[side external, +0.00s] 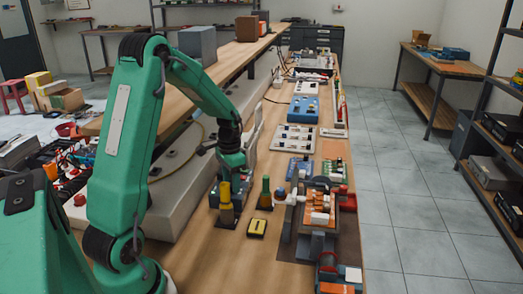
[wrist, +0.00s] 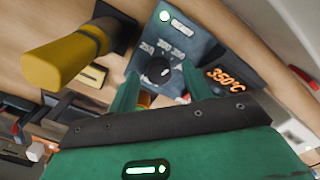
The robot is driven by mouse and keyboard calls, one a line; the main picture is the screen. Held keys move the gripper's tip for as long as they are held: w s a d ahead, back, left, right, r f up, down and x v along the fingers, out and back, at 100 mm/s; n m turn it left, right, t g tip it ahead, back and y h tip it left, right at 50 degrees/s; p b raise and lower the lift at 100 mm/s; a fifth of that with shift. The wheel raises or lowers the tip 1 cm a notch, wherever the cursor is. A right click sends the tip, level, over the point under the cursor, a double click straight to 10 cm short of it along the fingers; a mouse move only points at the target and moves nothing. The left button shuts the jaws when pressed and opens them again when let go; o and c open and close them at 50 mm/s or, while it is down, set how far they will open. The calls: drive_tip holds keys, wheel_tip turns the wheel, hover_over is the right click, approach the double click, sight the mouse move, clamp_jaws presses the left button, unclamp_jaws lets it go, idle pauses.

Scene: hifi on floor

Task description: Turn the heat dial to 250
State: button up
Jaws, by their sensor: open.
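The heat dial (wrist: 157,70) is a round black knob on a dark blue-grey control box (wrist: 185,45) in the wrist view. Small white numbers are printed around it, too blurred to read surely. An orange display (wrist: 225,78) beside it reads 350°C. My gripper (wrist: 160,77) is open, with one green finger on each side of the dial in this view; I cannot tell whether they touch it. In the side view my gripper (side external: 231,165) points down over the box, which is mostly hidden behind it and a yellow handle.
The yellow handle (wrist: 65,58) stands close to the box, also in the side view (side external: 226,203). A green handle (side external: 265,192) and a yellow block (side external: 257,227) are near it. Several panels and a cluttered fixture (side external: 318,205) lie along the wooden bench. A pale wall runs behind the box.

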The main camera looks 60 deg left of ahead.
drive_tip(key=shift+f, duration=0.35)
drive_tip(key=shift+c, duration=0.4)
drive_tip(key=c, duration=0.9)
